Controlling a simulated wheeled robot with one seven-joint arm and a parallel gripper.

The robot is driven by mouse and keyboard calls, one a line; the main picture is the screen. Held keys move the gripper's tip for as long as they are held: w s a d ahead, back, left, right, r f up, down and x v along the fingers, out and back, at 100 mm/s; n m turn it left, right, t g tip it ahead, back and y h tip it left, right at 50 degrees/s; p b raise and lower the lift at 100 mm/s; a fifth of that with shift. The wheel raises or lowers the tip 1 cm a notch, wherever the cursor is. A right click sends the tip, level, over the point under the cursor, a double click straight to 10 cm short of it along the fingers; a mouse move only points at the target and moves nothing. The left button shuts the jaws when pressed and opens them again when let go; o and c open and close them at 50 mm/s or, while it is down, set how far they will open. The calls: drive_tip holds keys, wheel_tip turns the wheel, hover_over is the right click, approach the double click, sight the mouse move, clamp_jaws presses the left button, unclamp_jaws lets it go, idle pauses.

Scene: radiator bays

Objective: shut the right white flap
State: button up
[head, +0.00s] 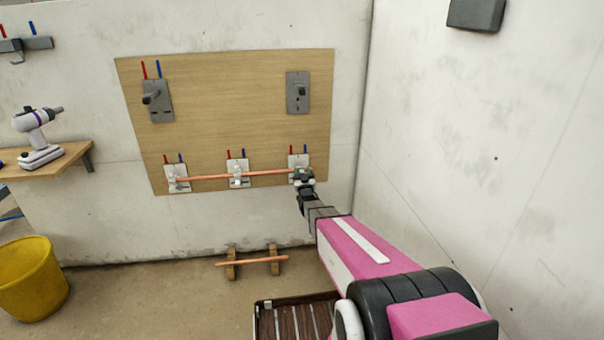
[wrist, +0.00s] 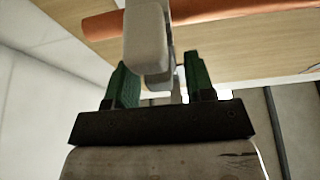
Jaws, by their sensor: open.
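A copper pipe (head: 238,176) runs level across three white brackets low on the wooden board; it also crosses the top of the wrist view (wrist: 225,15). The right white bracket (head: 298,160) is partly hidden behind my gripper (head: 303,175). In the wrist view, a white flap (wrist: 148,40) with a rounded end stands in front of the pipe. My gripper (wrist: 161,80) is open, its green fingers on either side of the flap's lower part. I cannot tell whether they touch it. The left white bracket (head: 176,179) and middle white bracket (head: 238,172) hold the pipe too.
The wooden board (head: 225,115) also bears two grey brackets, at upper left (head: 156,100) and upper right (head: 298,92). A second copper pipe (head: 252,261) rests on low wooden blocks. A yellow bucket (head: 32,280) stands at left. A blank wall (head: 480,150) rises close at right.

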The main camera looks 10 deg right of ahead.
drive_tip(key=shift+w, duration=0.1)
drive_tip(key=c, duration=0.7)
drive_tip(key=shift+c, duration=0.2)
